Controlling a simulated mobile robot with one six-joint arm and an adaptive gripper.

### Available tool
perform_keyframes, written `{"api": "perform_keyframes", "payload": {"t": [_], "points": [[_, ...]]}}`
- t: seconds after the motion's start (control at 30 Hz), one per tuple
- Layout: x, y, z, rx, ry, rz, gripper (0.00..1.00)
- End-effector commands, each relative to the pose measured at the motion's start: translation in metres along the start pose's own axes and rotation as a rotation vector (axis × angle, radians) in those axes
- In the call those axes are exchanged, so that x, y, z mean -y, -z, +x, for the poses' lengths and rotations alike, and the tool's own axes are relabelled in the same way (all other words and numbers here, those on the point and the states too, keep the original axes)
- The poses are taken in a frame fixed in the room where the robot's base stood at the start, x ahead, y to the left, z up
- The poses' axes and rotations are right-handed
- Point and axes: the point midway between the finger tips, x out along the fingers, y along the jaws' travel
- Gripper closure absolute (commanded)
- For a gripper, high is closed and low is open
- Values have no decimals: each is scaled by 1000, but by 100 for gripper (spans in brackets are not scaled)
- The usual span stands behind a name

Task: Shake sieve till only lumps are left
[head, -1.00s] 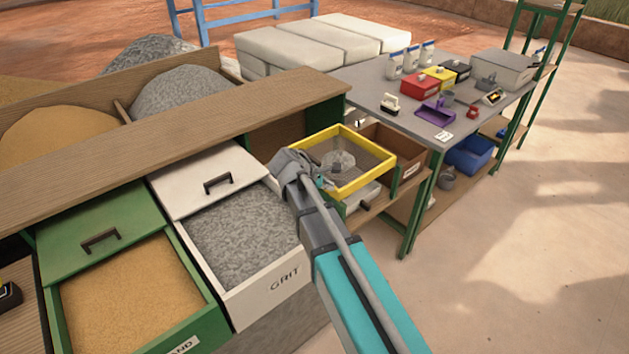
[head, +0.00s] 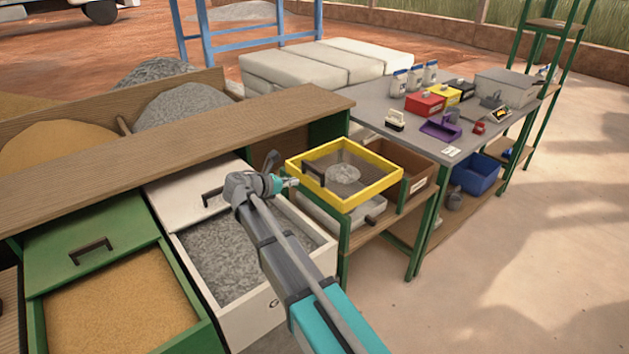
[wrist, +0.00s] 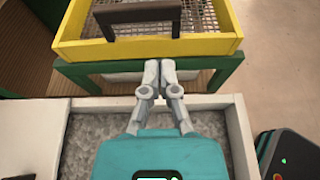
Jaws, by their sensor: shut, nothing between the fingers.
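The sieve (head: 378,193) has a yellow frame, a mesh bottom and a dark handle (head: 313,172) on its near left side. It rests on a green-legged stand, with a patch of grey material (head: 344,173) on its mesh. In the wrist view the sieve's yellow side (wrist: 140,49) and dark handle (wrist: 138,17) are at the top. My gripper (wrist: 160,64) is shut and empty, just short of the sieve and below its handle, not touching the handle. In the head view my gripper (head: 292,182) is beside the sieve's left side. Whether the grey material is lumps cannot be told.
A white grit drawer (head: 325,247) stands open under my arm, beside a green sand drawer (head: 190,290). A pale tray (head: 335,215) sits under the sieve. A cardboard-brown box (head: 418,165) stands right of it. A grey worktable (head: 385,120) holds several tools.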

Motion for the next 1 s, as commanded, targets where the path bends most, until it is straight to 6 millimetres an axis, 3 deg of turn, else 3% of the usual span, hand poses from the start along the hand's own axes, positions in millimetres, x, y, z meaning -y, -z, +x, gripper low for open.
{"api": "perform_keyframes", "payload": {"t": [0.27, 0.8, 1.0], "points": [[0, 1, 14, -1, 1, 2, 100], [0, 2, 83, -1, 2, 3, 100], [0, 1, 97, -1, 1, 2, 100]]}}
